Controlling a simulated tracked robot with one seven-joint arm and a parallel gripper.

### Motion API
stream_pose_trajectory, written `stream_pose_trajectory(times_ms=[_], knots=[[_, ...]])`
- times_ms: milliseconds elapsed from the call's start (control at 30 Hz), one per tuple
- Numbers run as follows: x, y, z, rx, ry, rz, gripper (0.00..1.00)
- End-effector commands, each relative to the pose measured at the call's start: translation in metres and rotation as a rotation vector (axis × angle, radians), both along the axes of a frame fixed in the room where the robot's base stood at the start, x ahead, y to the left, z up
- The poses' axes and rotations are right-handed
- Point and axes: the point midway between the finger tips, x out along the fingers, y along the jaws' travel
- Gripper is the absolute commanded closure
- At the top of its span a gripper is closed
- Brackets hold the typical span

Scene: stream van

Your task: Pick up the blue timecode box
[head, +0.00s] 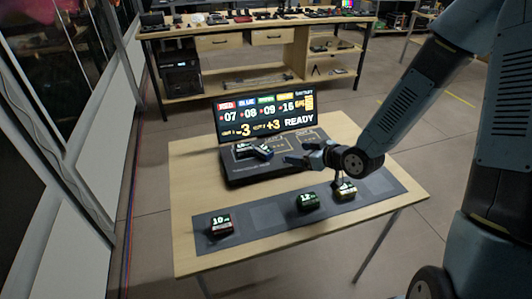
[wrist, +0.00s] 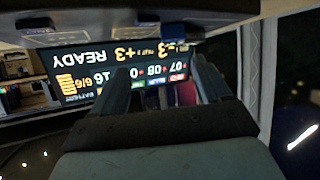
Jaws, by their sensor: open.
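A small dark box with bluish-white marks (head: 264,150) sits on the black console (head: 245,170), left of my gripper (head: 296,153). It looks like the blue timecode box, but the label is too small to read. In the wrist view, which is upside down, a blue block (wrist: 183,40) shows at the top, beyond the fingers. My gripper (wrist: 163,75) is open, above the right part of the console. The fingers look apart from the box. A red-marked box (head: 219,225) and a green-marked box (head: 307,201) stand on the dark mat (head: 268,216).
A pale-topped box (head: 345,190) stands at the mat's right, below my wrist. A lit display (head: 264,116) stands behind the console. The wooden table (head: 185,258) has free room at its edges. A workbench (head: 225,42) stands behind.

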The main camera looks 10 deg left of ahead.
Motion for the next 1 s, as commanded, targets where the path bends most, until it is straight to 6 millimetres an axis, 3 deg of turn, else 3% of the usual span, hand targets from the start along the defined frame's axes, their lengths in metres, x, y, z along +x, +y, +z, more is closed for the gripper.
stream_pose_trajectory(times_ms=[267, 700, 1000], knots=[[-0.008, 0.02, -0.005, 0.09, -0.004, 0.035, 0.23], [0.024, 0.074, -0.031, 0.091, -0.006, 0.034, 0.23], [0.033, 0.089, -0.039, 0.09, -0.006, 0.033, 0.23]])
